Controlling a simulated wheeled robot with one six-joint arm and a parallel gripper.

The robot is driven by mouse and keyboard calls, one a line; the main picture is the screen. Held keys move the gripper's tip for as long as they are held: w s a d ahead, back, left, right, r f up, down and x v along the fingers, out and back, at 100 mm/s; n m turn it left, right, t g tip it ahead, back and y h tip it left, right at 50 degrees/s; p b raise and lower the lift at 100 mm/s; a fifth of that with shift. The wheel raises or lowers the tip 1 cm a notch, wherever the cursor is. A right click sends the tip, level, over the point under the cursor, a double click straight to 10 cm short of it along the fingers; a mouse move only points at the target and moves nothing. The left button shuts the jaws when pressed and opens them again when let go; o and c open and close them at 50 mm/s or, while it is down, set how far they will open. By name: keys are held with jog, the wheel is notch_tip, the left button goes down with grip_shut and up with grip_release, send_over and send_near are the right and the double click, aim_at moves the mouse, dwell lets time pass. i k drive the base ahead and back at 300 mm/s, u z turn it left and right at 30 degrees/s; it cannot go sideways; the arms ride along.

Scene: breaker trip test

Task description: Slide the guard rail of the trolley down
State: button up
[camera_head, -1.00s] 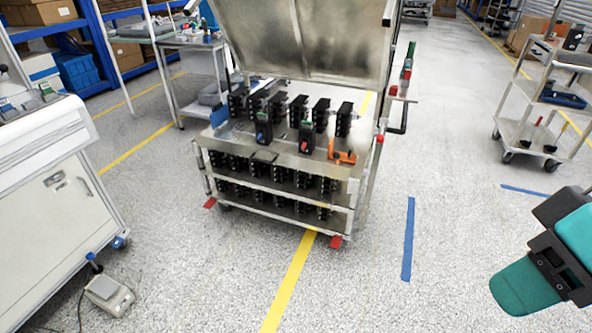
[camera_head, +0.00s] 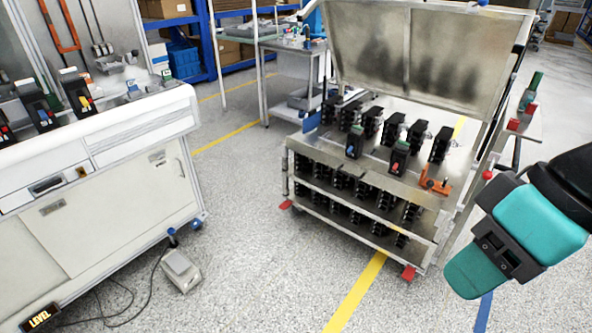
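The trolley (camera_head: 365,190) stands right of the middle, with rows of black breakers on its top and lower shelves. A pale metal guard rail (camera_head: 365,202) appears to run across its front, below the top deck; its exact height setting is hard to read. A red knob (camera_head: 487,174) sits at the right front post. The teal and black end of my arm, with my gripper (camera_head: 505,250), is at the lower right, in front of and right of the trolley. It appears apart from the rail. I cannot make out its fingertips or whether they are open.
A white cabinet bench (camera_head: 110,190) with breakers stands at the left. A foot pedal (camera_head: 181,270) with a cable lies on the floor between it and the trolley. A metal side table (camera_head: 290,47) stands behind. Floor in front of the trolley is clear.

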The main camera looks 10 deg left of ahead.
aim_at(428, 201)
jog(key=u, duration=0.4)
jog(key=i, duration=0.65)
jog(key=z, duration=0.5)
jog(key=i, duration=0.8)
jog(key=z, duration=0.8)
